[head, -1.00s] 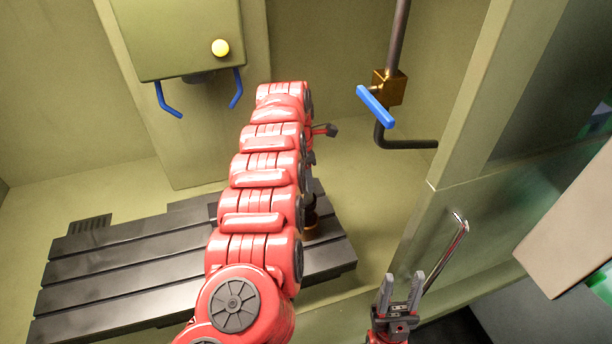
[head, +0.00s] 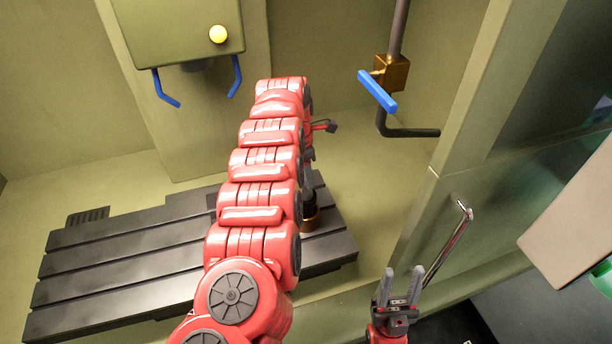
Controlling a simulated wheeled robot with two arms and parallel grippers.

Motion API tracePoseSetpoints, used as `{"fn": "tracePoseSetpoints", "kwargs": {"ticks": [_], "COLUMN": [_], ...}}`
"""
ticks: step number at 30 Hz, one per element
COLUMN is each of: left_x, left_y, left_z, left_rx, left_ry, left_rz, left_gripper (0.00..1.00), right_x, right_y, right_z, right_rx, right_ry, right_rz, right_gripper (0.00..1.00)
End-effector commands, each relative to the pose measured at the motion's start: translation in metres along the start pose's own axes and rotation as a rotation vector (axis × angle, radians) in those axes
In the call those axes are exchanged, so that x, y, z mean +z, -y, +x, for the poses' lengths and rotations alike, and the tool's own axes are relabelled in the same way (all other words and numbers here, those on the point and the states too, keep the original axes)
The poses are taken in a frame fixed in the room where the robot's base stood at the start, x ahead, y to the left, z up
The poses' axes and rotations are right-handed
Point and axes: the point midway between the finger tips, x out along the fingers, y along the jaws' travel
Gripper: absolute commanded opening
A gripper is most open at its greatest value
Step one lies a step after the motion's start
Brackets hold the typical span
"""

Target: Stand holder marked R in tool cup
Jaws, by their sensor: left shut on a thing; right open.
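My red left arm reaches up the middle of the head view, over the slotted dark table. Its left gripper (head: 309,158) is mostly hidden behind the arm's far links; only small dark parts show at its right edge. Just below, a dark holder (head: 310,195) with a brass-coloured ring (head: 311,221) shows partly past the arm, above or on the table; I cannot tell if it touches. No R mark is readable. I cannot make out a separate tool cup. My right gripper (head: 403,286) is open and empty at the lower right, fingers pointing up.
The slotted table (head: 130,265) has clear room at left. Above are a green box (head: 175,35) with blue levers and a yellow knob, and a pipe with a blue-handled brass valve (head: 392,72). A metal door handle (head: 449,245) stands near my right gripper.

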Motion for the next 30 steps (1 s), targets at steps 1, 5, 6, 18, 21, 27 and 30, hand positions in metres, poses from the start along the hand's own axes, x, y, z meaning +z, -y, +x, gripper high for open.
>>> {"fn": "tracePoseSetpoints", "kwargs": {"ticks": [1,5,6,18,21,27,30], "left_x": [0.0004,0.0008,0.0010,0.0015,0.0017,0.0020,0.0020], "left_y": [-0.0007,-0.0002,-0.0001,-0.0003,-0.0005,-0.0005,-0.0004], "left_z": [0.0010,0.0006,0.0000,-0.0005,-0.0003,-0.0014,-0.0014], "left_rx": [-0.001,-0.010,-0.011,-0.010,-0.010,-0.010,-0.010], "left_ry": [0.003,0.004,0.005,0.006,0.006,0.006,0.006], "left_rz": [0.000,0.000,0.000,0.000,0.000,0.000,0.000], "left_gripper": [0.00,0.00,0.00,0.00,0.00,0.00,0.00], "right_x": [0.0007,0.0014,0.0014,0.0016,0.0020,0.0021,0.0021], "right_y": [0.0002,0.0004,0.0004,0.0005,0.0006,0.0006,0.0006], "right_z": [-0.0041,-0.0080,-0.0082,-0.0096,-0.0118,-0.0125,-0.0124], "right_rx": [0.000,0.000,0.000,0.000,0.000,0.000,0.000], "right_ry": [0.000,0.000,0.000,0.000,0.000,0.000,0.000], "right_rz": [0.000,0.000,0.000,0.000,0.000,0.000,0.000], "right_gripper": [0.47,0.47,0.47,0.47,0.47,0.47,0.47]}}
